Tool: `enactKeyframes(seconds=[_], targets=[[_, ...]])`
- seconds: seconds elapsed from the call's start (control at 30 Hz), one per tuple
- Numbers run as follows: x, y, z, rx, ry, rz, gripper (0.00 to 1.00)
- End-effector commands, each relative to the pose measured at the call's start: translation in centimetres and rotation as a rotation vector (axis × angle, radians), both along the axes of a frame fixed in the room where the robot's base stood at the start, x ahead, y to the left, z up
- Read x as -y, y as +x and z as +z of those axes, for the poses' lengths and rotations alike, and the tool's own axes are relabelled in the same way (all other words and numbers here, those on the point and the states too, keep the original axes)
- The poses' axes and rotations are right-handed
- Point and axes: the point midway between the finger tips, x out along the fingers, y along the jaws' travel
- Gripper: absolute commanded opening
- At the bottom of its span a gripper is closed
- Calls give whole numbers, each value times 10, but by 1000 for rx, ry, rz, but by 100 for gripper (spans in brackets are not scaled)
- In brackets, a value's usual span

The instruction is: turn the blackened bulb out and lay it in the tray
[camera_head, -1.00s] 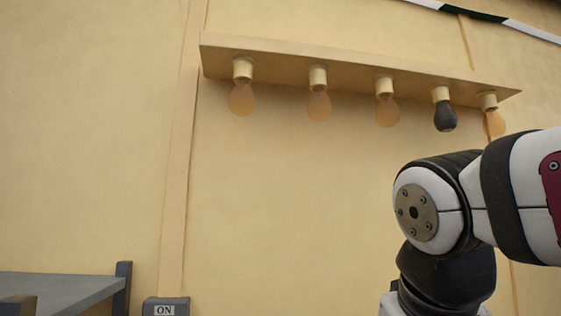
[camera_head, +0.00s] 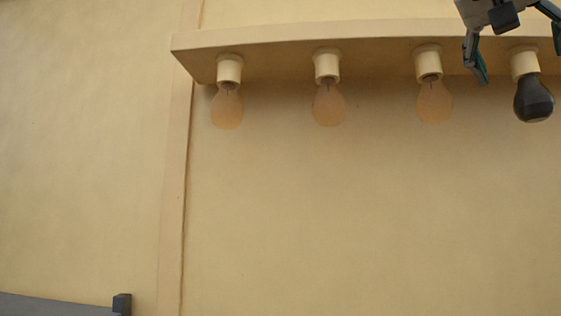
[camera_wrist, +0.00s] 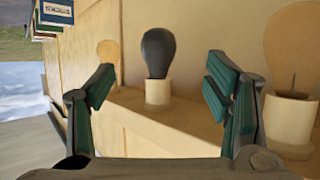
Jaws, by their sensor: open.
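The blackened bulb (camera_head: 534,100) hangs from its cream socket (camera_head: 524,63) under the wall board at the right of the head view. It also shows in the wrist view (camera_wrist: 158,54), where things appear upside down and it stands above its socket. My gripper (camera_head: 520,66) is open and empty at the top right of the head view, its fingers to either side of the socket in the picture. In the wrist view my gripper's fingers (camera_wrist: 160,70) frame the dark bulb, which looks beyond the fingertips and untouched. No tray is in view.
Amber bulbs (camera_head: 434,101) hang along the same board (camera_head: 300,37). In the wrist view one amber bulb (camera_wrist: 292,45) is close beside the right finger, another (camera_wrist: 108,53) behind the left. A grey surface edge (camera_head: 50,305) shows at lower left. Stacked boxes (camera_wrist: 57,12) show at upper left.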

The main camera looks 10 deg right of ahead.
Motion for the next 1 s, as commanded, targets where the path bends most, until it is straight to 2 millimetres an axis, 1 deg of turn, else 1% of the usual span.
enactKeyframes(seconds=[0.03,0.1,0.27,0.7,0.8,1.0], targets=[[2,-3,4,9,-1,-8,72],[4,-3,5,13,-1,-14,72],[17,6,-3,10,-1,-14,72],[78,42,-32,8,0,-12,72],[90,49,-38,9,-1,-12,72],[106,60,-46,10,-1,-11,72]])
